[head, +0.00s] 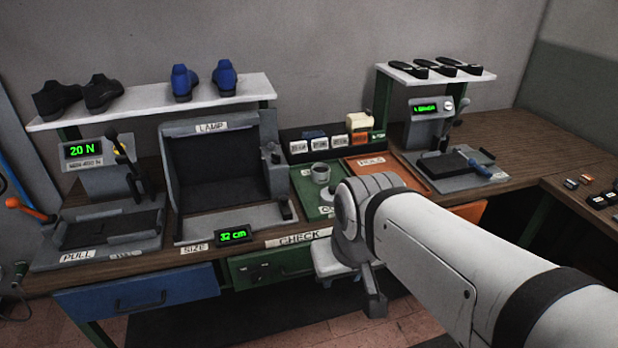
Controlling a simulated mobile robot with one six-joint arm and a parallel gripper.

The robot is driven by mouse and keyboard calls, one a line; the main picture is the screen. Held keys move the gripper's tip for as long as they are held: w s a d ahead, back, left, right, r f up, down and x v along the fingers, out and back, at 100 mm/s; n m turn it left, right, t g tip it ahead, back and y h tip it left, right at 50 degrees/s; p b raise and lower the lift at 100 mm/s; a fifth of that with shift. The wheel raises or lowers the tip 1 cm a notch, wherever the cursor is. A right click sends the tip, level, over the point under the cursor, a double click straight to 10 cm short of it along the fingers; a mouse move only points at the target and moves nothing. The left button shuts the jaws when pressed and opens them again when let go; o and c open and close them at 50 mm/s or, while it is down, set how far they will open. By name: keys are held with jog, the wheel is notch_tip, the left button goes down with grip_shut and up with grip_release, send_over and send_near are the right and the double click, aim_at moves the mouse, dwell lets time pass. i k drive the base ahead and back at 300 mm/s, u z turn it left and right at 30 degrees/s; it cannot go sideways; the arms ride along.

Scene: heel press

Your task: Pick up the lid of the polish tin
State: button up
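A small round grey container (320,174), which looks like a tin, stands on the green mat (307,190) labelled in part with hidden letters. A small pale round piece (327,194) lies just in front of it; I cannot tell whether it is the lid. My arm reaches in from the lower right and covers the right part of the green mat. My gripper (372,298) hangs at the front of the bench, below and to the right of the tin and apart from it. Its fingers are mostly hidden, so its opening does not show.
A orange-red tray (385,170) and a rack of small boxes (330,142) lie behind my arm. The lamp box (215,165) stands left of the mat. A press (95,215) is at far left, another station (455,165) at right. A green drawer (270,266) is below.

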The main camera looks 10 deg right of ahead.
aim_at(327, 194)
jog(key=z, duration=0.05)
jog(key=i, duration=1)
jog(key=u, duration=0.05)
